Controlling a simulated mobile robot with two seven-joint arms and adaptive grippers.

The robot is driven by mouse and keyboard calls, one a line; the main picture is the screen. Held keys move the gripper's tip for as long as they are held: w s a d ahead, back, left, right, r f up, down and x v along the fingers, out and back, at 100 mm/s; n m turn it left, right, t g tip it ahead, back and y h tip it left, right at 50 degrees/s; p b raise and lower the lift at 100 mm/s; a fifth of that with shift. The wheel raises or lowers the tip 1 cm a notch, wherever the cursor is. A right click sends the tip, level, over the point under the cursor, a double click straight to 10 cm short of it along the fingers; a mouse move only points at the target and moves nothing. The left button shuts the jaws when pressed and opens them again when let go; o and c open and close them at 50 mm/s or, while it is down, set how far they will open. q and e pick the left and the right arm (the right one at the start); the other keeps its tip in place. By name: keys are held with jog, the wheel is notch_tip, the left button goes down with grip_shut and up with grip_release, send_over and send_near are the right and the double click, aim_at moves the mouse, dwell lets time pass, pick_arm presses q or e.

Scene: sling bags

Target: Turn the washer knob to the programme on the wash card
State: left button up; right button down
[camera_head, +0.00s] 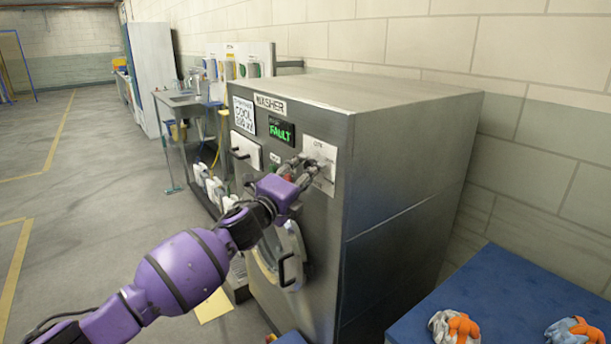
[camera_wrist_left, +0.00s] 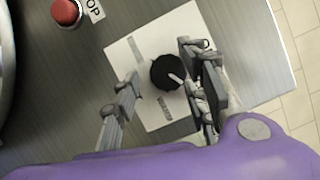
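The washer (camera_head: 400,150) is a steel cabinet with a WASHER label. The black round knob (camera_wrist_left: 168,72) with a white pointer mark sits on a white plate (camera_wrist_left: 150,45), which also shows in the head view (camera_head: 320,152). The plate's small print is unreadable. My left gripper (camera_head: 305,170) is at the plate and hides the knob in the head view. In the left wrist view its fingers (camera_wrist_left: 160,80) are apart, one on each side of the knob; contact is unclear. The wash card (camera_head: 243,115) reads partly "COOL"; its other lines are too small. My right gripper is out of view.
A green display (camera_head: 281,132) reads "FAULT". A red button (camera_wrist_left: 66,12) sits beside the plate. The round door (camera_head: 280,250) is below. A blue surface (camera_head: 500,295) with grey and orange bundles (camera_head: 455,326) is at lower right. The floor at left is clear.

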pick_arm(q)
jog(key=shift+s+r, duration=0.1)
jog(key=v, duration=1.2)
